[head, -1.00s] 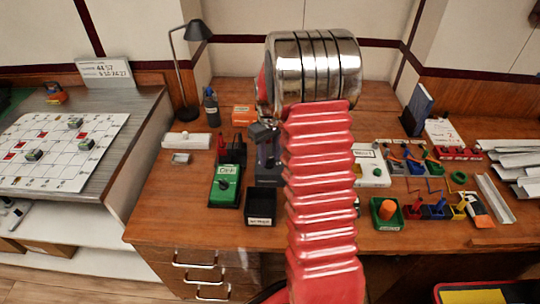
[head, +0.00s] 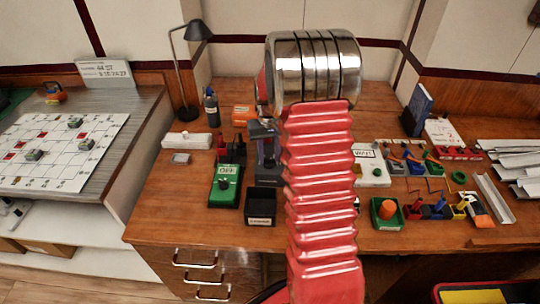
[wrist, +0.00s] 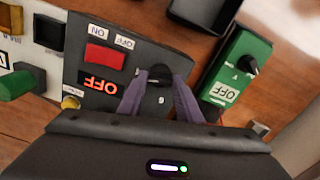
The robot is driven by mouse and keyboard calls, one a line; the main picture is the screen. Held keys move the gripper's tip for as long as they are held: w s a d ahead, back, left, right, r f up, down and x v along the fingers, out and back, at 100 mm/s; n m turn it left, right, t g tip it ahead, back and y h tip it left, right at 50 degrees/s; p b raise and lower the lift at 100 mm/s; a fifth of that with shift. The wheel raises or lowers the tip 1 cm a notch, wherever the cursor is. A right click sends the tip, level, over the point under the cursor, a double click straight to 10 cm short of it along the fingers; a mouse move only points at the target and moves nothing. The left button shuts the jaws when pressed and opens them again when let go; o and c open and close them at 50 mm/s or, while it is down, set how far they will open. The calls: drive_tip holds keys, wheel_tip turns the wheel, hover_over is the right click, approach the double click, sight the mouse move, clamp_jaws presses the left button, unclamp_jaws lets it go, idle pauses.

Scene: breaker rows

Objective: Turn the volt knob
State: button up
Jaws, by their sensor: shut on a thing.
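In the wrist view, my gripper (wrist: 160,82) has its two purple fingers shut on a black round knob (wrist: 158,73) on a dark panel (wrist: 130,62). One finger is at each side of the knob. I cannot read any name for this knob, so I cannot tell whether it is the volt knob. A red switch (wrist: 104,56) sits on the panel beside ON and OFF labels, with a lit red OFF display (wrist: 99,83). In the head view, the panel (head: 268,152) shows partly at the left of my arm, which hides the rest.
A green box (wrist: 238,66) with a black knob and an OFF label stands close to the panel; it also shows in the head view (head: 226,190). A black tray (head: 262,206) is in front. A white box (head: 372,170) is to the right of my arm.

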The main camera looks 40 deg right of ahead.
sight(269, 159)
drive_tip(key=o, duration=1)
drive_tip(key=shift+o, duration=0.2)
drive_tip(key=shift+r, duration=0.1)
wheel_tip(269, 159, up, 14)
drive_tip(key=shift+f, duration=0.2)
drive_tip(key=shift+w+d, duration=0.1)
